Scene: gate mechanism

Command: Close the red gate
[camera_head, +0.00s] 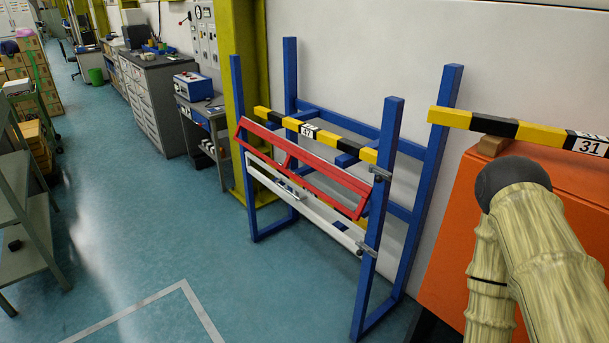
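The red gate (326,166) is a long, low red frame with a short upright near its middle. It lies across the front of a blue stand (391,140), roughly between the front left and front right posts. Its right end is near small grey metal fittings (380,173) on the front right post. Its left end is by the front left post. I cannot tell from this view how far it stands open. A white rail (318,212) runs below it. My gripper is not in view; only what seem to be pale, wood-grained links of my arm show at lower right.
An orange cabinet (445,235) stands close on the right. A grey shelf rack (40,235) is at far left. Blue-green floor (150,250) in front of the stand is clear.

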